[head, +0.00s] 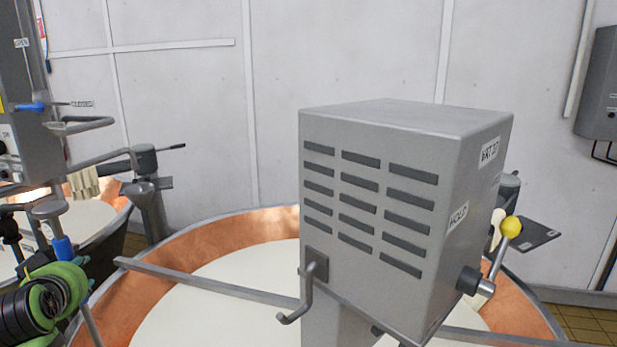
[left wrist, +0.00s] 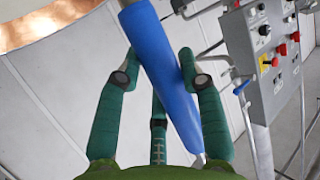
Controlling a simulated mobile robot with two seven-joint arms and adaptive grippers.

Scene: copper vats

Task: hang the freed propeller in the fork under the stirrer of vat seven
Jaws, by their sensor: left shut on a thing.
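My left gripper (head: 68,268), green with teal fingers, is at the lower left of the head view. It is shut around a blue grip (head: 62,248) on a metal rod that runs up and down past the fingers. In the left wrist view the fingers (left wrist: 162,70) close around the blue grip (left wrist: 160,70), which lies slanted between them. A grey stirrer housing (head: 385,190) stands over a copper vat (head: 235,238); its label is hard to read. I cannot make out the propeller or the fork. My right gripper is not in view.
A metal bar (head: 190,278) crosses the pale-filled vat. A bent hook (head: 308,295) and a yellow-knobbed lever (head: 510,227) stick out from the housing. A control panel (left wrist: 265,50) with buttons shows in the left wrist view. Another vat (head: 112,220) stands at the left.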

